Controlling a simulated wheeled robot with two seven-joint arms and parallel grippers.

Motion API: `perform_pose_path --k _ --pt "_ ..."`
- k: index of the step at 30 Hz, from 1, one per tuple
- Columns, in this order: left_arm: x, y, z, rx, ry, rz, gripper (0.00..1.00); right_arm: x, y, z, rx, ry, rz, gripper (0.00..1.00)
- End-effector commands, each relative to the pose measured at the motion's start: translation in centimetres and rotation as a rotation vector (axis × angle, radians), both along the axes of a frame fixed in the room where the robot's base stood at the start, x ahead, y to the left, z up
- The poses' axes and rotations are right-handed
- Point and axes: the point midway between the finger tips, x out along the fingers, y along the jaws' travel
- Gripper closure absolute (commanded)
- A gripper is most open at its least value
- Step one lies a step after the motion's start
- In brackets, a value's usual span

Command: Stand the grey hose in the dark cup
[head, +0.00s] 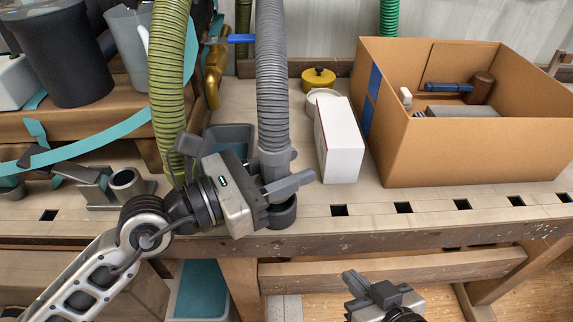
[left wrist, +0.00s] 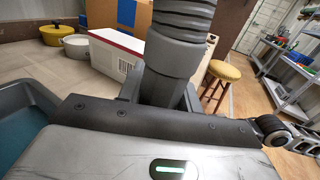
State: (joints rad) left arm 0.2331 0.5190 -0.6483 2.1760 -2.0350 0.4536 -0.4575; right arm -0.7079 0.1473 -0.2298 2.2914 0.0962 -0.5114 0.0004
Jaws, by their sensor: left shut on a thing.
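The grey hose (head: 272,85) is ribbed and hangs upright, with a smooth cuff (head: 274,160) at its lower end. My left gripper (head: 278,183) is shut on this cuff, just above the workbench's front edge. The hose also rises between my fingers in the left wrist view (left wrist: 176,60). The dark cup (head: 284,212) stands right below my left fingers, partly covered by them. The hose's bottom end is hidden behind the gripper, so I cannot tell whether it is inside the cup. My right gripper (head: 362,286) is low in front of the bench, away from the hose.
A white box (head: 339,140) stands just right of the hose, with a yellow pot (head: 318,78) behind it. A cardboard box (head: 470,150) fills the right. A green hose (head: 168,80) and a grey-teal bin (head: 232,137) are close on the left. The front right bench strip is clear.

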Motion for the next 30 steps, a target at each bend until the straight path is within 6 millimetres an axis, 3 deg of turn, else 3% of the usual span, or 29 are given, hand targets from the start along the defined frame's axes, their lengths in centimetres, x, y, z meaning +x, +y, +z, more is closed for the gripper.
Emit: perform_pose_path --k 15,30 --pt "0.0 0.0 0.0 -0.003 -0.001 0.0 0.94 0.0 0.0 0.1 -0.001 0.0 0.0 1.0" --pt "0.0 0.0 -1.1 -0.003 -0.001 0.001 0.94 -0.1 0.0 -0.9 -0.005 0.0 0.005 1.0"
